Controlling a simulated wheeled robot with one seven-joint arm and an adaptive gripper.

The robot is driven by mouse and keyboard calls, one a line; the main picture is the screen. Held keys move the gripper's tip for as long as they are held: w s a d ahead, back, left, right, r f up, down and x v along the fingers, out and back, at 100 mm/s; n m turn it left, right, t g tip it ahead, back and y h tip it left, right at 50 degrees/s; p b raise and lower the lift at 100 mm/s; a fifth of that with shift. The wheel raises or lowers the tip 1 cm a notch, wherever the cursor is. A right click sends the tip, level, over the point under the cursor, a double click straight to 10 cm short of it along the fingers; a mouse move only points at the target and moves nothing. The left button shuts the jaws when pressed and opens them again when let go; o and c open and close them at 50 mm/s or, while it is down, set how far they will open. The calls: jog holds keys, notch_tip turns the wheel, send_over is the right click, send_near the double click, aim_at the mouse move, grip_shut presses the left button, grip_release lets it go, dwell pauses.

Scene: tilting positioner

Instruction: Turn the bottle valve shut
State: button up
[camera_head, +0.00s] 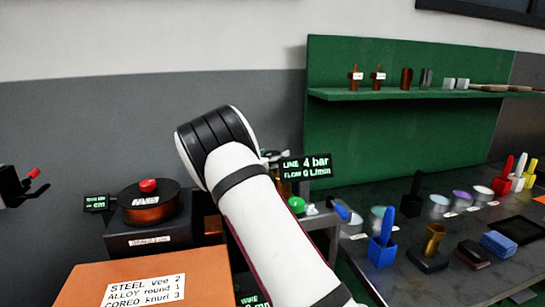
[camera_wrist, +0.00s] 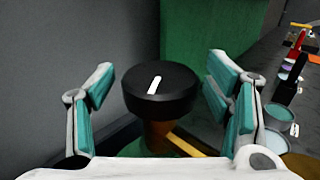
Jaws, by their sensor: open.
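The bottle valve (camera_wrist: 160,93) is a round black knob with a white line on its top. It sits upright in the middle of the wrist view, above an orange-brown body. My gripper (camera_wrist: 160,85) is open, with one teal-padded finger to the left of the knob and one to the right. A gap shows on each side, and neither finger appears to touch it. In the head view my white arm hides the knob and my gripper. A sign (camera_head: 305,167) there reads "LINE 4 bar, FLOW 0 L/min".
A bench (camera_head: 440,255) with cups, a blue holder (camera_head: 382,250) and other small items is at the right. A green panel (camera_head: 400,130) with a shelf stands behind. A black spool-like unit with a red knob (camera_head: 148,185) and an orange box (camera_head: 150,285) are at the left.

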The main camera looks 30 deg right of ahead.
jog(key=c, duration=1.2)
jog(key=shift+o, duration=0.2)
jog(key=shift+w+m+g+b, duration=0.1)
jog(key=shift+m+g+b, duration=0.25)
jog(key=shift+b, duration=0.4)
jog(key=shift+w+f+m+g+h+b, duration=0.15)
jog(key=shift+m+g+h+b, duration=0.35)
jog(key=shift+b, duration=0.55)
jog(key=m+g+b, duration=0.1)
jog(key=g+b, duration=0.2)
jog(key=b, duration=0.1)
jog(key=shift+f+m+h, duration=0.1)
jog(key=shift+m+h, duration=0.25)
jog(key=shift+h, duration=0.05)
jog(key=m+g+b, duration=0.2)
jog(key=g+b, duration=0.2)
jog(key=b, duration=0.1)
jog(key=shift+m+g, duration=0.35)
jog(key=shift+m, duration=0.05)
jog(key=m+g+b, duration=0.2)
jog(key=g+b, duration=0.1)
jog(key=shift+s+r+m+g+y+b, duration=0.2)
jog(key=shift+r+m+g+y+b, duration=0.15)
jog(key=shift+g+b, duration=0.3)
